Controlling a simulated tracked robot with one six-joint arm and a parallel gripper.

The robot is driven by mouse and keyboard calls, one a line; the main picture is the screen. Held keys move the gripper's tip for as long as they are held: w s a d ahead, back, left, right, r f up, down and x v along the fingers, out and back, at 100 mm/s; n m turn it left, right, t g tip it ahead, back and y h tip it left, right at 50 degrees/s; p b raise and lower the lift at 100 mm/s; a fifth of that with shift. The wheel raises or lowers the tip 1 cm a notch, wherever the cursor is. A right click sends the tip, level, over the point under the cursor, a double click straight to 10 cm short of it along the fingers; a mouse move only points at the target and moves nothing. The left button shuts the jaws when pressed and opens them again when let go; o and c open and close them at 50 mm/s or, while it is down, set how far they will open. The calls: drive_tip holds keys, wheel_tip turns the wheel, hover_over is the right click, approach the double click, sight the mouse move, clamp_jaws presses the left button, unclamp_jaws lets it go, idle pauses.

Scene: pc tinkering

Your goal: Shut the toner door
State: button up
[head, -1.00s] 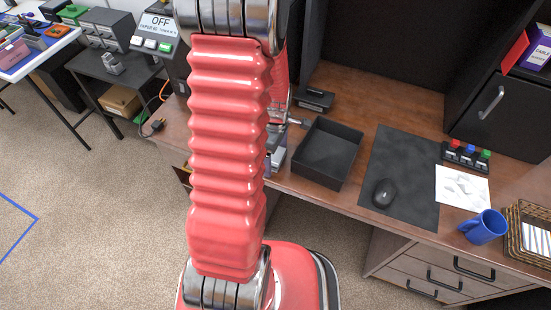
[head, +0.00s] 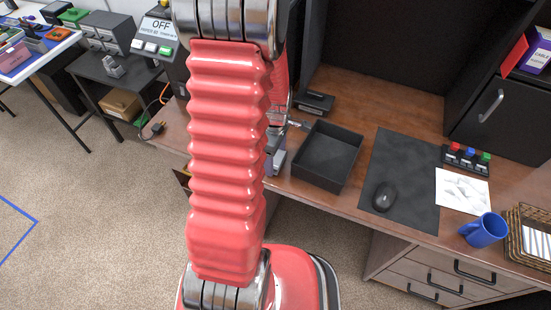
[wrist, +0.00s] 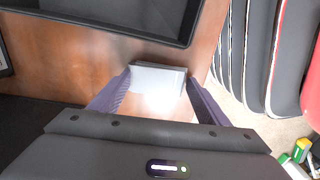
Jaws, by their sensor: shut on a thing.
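My gripper (wrist: 158,80) shows in the wrist view, with its two purple-grey fingers on either side of a light grey block (wrist: 158,88). The fingers are shut on this block over the wooden desktop, near its edge. In the head view my red arm hides most of the gripper. I cannot make out a toner door in either view. A dark machine with a sign reading OFF (head: 161,24) and several buttons stands at the upper left of the head view, partly behind my arm.
A black tray (head: 348,157) lies on the wooden desk close to the gripper. A dark mat (head: 408,160) with a mouse (head: 384,197), a blue mug (head: 484,230) and a wire basket (head: 513,235) are farther right. Carpet (head: 100,220) is open at left.

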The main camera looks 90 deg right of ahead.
sight(275, 159)
wheel_tip(275, 159, up, 10)
drive_tip(key=shift+f, duration=0.15)
idle(0.4)
idle(1.1)
